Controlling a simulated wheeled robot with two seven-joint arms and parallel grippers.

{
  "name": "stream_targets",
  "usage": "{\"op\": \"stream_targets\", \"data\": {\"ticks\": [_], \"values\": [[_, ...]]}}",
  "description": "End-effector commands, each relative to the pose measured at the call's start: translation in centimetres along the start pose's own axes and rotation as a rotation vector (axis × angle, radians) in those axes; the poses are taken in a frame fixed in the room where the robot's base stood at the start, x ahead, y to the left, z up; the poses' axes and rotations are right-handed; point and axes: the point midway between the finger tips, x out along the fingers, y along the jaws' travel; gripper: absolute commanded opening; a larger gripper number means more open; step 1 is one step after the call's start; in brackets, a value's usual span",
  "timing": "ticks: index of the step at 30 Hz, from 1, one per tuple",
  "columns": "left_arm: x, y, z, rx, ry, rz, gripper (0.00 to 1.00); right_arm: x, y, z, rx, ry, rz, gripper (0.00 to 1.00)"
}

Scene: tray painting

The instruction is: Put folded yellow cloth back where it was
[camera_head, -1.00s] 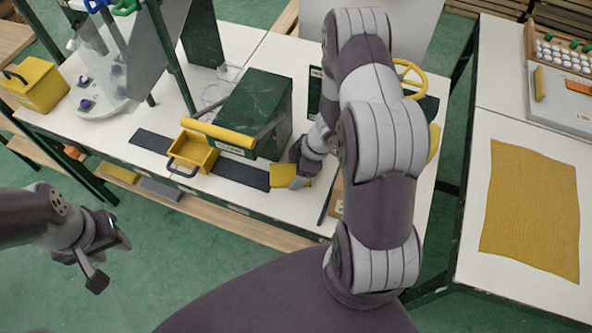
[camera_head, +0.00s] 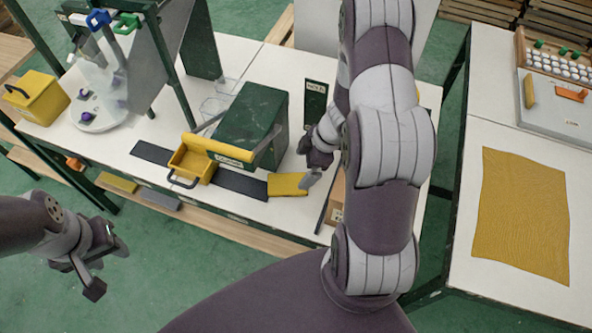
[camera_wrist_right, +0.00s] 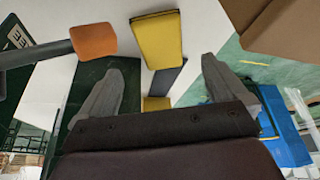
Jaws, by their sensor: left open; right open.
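The folded yellow cloth (camera_head: 288,185) lies on the white table at the right end of a dark strip (camera_head: 240,184), near the table's front edge. It also shows as a yellow block in the right wrist view (camera_wrist_right: 158,38), ahead of and between the fingers. My right gripper (camera_head: 309,180) is open and empty, just right of the cloth and apart from it. Its two grey fingers show in the right wrist view (camera_wrist_right: 162,72). My left gripper (camera_head: 112,268) is open and empty, over the green floor in front of the table.
A dark green box (camera_head: 255,115) stands behind the cloth, with a yellow open drawer (camera_head: 192,160) at its left. A brown box edge (camera_head: 337,200) is close at the right. A large flat yellow sheet (camera_head: 522,215) lies on the separate right table.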

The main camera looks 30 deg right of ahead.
Motion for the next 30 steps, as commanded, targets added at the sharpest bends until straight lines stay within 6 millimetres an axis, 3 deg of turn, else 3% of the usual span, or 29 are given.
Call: {"op": "stream_targets", "data": {"ticks": [1, 3, 8, 12, 14, 16, 18, 21, 24, 27, 30], "values": [[-1.0, 0.0, -0.1, 0.000, 0.000, 0.000, 0.43, -1.6, 0.1, -0.2, 0.001, 0.000, 0.002, 0.99], [-1.4, 0.0, -0.2, 0.000, 0.000, 0.000, 0.43, -2.7, 0.1, -0.1, 0.000, -0.001, 0.002, 0.99], [-1.6, 0.0, -0.2, 0.000, 0.000, 0.000, 0.43, -4.2, 0.7, -0.5, 0.020, -0.013, 0.036, 0.99], [-1.6, 0.0, -0.2, 0.000, 0.000, 0.000, 0.43, -7.5, 3.6, -3.5, 0.191, -0.102, 0.263, 0.99], [-1.6, 0.0, -0.2, 0.000, 0.000, 0.000, 0.43, -9.8, 3.8, -4.8, 0.326, -0.156, 0.367, 0.99], [-1.6, 0.0, -0.2, 0.000, 0.000, 0.000, 0.43, -12.1, 2.1, -6.1, 0.504, -0.206, 0.436, 0.99], [-1.5, 0.0, -0.2, 0.000, 0.000, 0.000, 0.43, -13.7, -1.0, -7.3, 0.679, -0.236, 0.443, 0.99], [-1.5, 0.0, -0.2, 0.000, 0.000, 0.000, 0.43, -14.6, -5.7, -8.9, 0.874, -0.252, 0.381, 0.99], [-1.5, 0.0, -0.2, 0.000, 0.000, 0.000, 0.43, -14.8, -9.0, -10.1, 0.986, -0.251, 0.312, 0.99], [-1.5, 0.0, -0.2, 0.000, 0.000, 0.000, 0.43, -14.9, -10.5, -10.8, 1.036, -0.248, 0.273, 0.99], [-1.5, 0.0, -0.2, 0.000, 0.000, 0.000, 0.43, -14.8, -10.7, -10.8, 1.046, -0.248, 0.266, 0.99]]}}
